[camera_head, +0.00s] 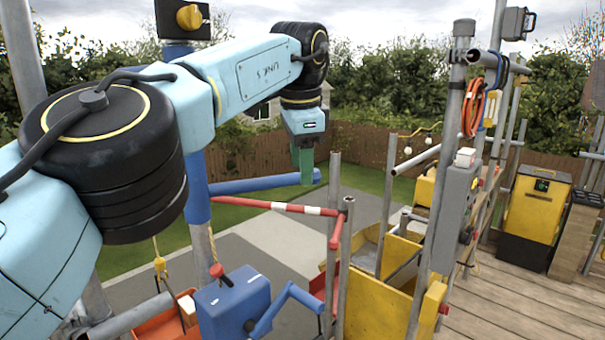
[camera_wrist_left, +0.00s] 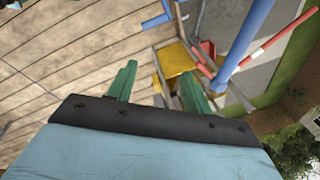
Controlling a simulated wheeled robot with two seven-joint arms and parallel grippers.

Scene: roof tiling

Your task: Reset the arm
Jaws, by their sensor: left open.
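My left arm comes in from the left in the head view, light blue with black joints, and is raised high. My left gripper (camera_head: 307,165) has green fingers pointing down, close to the end of a blue pole as seen from the head. In the left wrist view the left gripper (camera_wrist_left: 157,90) shows two green fingers spread apart with nothing between them. Beyond the fingers lie a yellow box and wooden planks, well below. My right gripper is in neither view.
A blue horizontal pole (camera_head: 262,184) and a red-and-white rail (camera_head: 275,207) stand near the arm. A blue winch (camera_head: 233,303), yellow chute (camera_head: 375,300) and scaffold tubes fill the lower middle. A yellow cabinet (camera_head: 535,212) stands on the wooden deck (camera_head: 500,305) at right.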

